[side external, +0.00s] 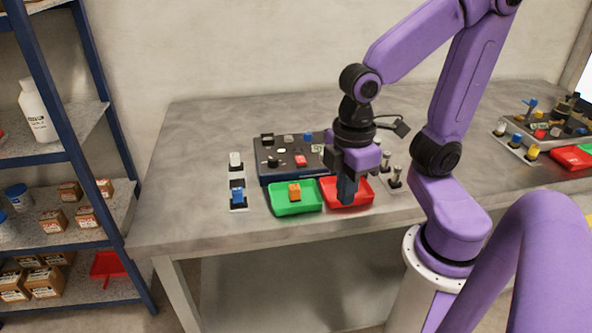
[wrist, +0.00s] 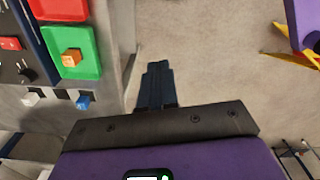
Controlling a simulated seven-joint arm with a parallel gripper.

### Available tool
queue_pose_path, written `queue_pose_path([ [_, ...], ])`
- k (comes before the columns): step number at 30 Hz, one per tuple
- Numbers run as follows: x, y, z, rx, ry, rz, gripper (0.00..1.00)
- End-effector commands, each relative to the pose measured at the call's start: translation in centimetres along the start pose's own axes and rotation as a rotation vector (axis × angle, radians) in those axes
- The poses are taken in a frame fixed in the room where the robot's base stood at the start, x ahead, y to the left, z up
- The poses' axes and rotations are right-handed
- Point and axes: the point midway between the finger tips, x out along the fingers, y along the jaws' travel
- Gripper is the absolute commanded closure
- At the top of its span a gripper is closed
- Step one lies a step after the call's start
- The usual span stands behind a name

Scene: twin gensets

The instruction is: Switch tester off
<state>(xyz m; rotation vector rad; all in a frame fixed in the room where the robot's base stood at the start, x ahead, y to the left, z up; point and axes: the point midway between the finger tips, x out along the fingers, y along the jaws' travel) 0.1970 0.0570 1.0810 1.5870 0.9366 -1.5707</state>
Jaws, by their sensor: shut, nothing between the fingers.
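The panel box (side external: 283,163), dark blue-sided with a grey top, stands on the bench and carries a black knob, a red block-like control and other small controls. Part of it shows at the left of the wrist view, with the red control (wrist: 10,43) and the black knob (wrist: 27,73). No readable label tells which control is the tester's switch. My gripper (side external: 347,198) points down, shut and empty, and overlaps the red tray in the side view. In the wrist view its fingers (wrist: 157,68) are together over the floor, clear of the panel, and touch nothing visible.
A green tray (side external: 283,210) holds an orange block (side external: 294,192). A red tray (side external: 331,203) lies beside it, partly hidden by my gripper. White (side external: 235,160) and blue (side external: 237,193) connector-like parts stand left. Another panel (side external: 545,125) is far right. A shelf (side external: 75,135) stands left.

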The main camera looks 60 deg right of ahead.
Motion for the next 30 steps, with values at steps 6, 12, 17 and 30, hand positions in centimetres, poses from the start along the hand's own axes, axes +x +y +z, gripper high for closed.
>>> queue_pose_path([
  [6, -1.5, 6.0, -2.4, 0.072, -0.021, -0.017, 1.00],
  [12, -2.6, 12.0, -2.9, 0.126, -0.032, -0.041, 1.00],
  [17, -3.4, 17.1, -2.1, 0.169, -0.032, -0.065, 1.00],
  [30, -4.8, 28.4, 4.7, 0.264, -0.002, -0.123, 1.00],
])
